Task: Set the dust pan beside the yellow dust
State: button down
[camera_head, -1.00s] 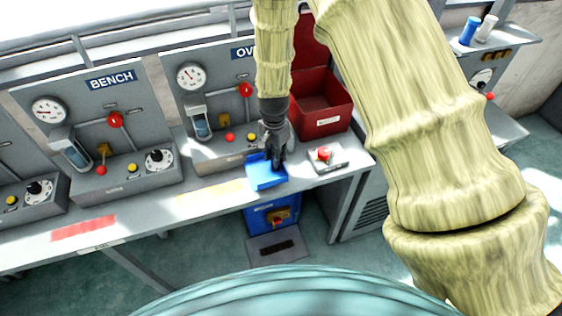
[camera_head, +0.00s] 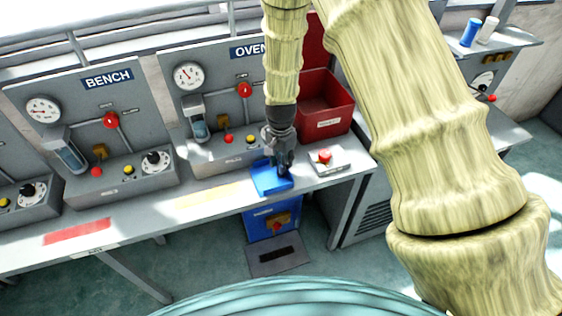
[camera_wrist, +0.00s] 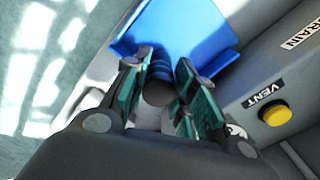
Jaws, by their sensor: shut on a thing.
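The blue dust pan (camera_head: 268,181) is at the counter's front edge, below the oven panel. My gripper (camera_head: 284,165) points down and is shut on the pan's handle. In the wrist view the blue pan (camera_wrist: 190,28) spreads out beyond the fingers (camera_wrist: 170,80), with its dark round handle between them. The pale yellow dust (camera_head: 210,195) lies as a flat strip on the counter just left of the pan, with a small gap between them. I cannot tell whether the pan touches the counter.
A red dust patch (camera_head: 77,231) lies further left on the counter (camera_head: 140,213). A small box with a red button (camera_head: 325,158) stands just right of the pan. A red bin (camera_head: 325,110) is behind it. Panels with gauges and knobs line the back. A yellow button (camera_wrist: 276,115) shows in the wrist view.

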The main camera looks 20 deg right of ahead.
jog(key=shift+f, duration=0.15)
jog(key=c, duration=1.2)
grip_release()
jog(key=shift+r, duration=0.2)
jog(key=shift+r+b, duration=1.95)
jog(key=shift+r, duration=4)
